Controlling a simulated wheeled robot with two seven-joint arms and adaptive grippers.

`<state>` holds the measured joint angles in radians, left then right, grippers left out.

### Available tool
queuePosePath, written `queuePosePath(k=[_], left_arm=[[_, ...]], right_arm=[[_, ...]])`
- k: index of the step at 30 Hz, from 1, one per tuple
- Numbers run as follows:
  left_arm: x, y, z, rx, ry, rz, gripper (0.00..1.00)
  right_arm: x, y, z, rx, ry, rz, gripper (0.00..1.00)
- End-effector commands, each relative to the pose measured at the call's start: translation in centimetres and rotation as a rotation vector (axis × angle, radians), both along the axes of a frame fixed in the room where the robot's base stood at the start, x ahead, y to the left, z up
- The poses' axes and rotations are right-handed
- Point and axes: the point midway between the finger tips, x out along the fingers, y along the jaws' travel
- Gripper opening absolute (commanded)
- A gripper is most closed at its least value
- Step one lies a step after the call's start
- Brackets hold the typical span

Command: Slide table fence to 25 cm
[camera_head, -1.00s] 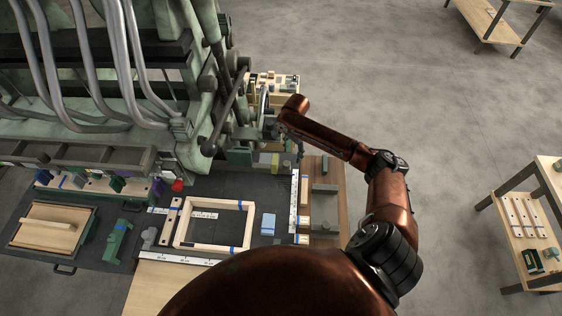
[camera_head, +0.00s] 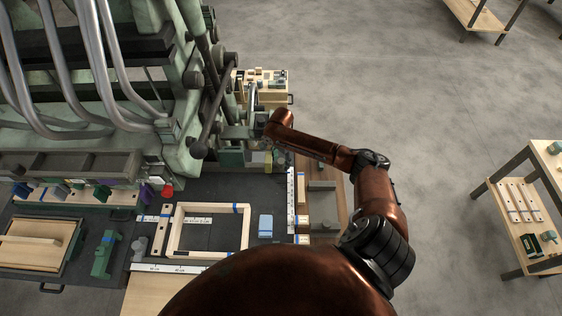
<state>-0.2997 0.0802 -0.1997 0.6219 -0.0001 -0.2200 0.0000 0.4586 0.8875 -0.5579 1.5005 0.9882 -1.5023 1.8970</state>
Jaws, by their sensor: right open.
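A white ruler strip (camera_head: 291,200) runs along the right edge of the dark worktop. Right of it is a brown wooden side table (camera_head: 336,206) with grey metal parts (camera_head: 322,186) on it. I cannot tell for sure which part is the fence, and the scale figures are too small to read. My right gripper (camera_head: 289,154) is small and dark below the end of the copper-coloured arm, open, above the far end of the ruler. Whether it touches anything is unclear. My left gripper is out of view.
A large green machine (camera_head: 182,165) stands behind at the left. A shelf table (camera_head: 538,266) stands at the far right, with open floor between.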

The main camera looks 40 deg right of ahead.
Motion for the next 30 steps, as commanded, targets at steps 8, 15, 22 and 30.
queuePosePath(k=[8, 15, 22, 30], left_arm=[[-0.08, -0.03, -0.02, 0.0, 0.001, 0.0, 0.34], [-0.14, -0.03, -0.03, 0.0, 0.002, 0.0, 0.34], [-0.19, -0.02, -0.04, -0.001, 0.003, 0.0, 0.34], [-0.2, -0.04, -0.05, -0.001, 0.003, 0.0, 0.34]], right_arm=[[-0.05, -0.05, -0.37, -0.001, -0.001, -0.001, 0.45], [-0.04, -0.04, -0.35, 0.0, -0.001, -0.001, 0.32], [-0.04, -0.04, -0.34, 0.0, -0.001, -0.001, 0.16], [-0.05, -0.04, -0.34, 0.0, -0.001, -0.001, 0.0]])
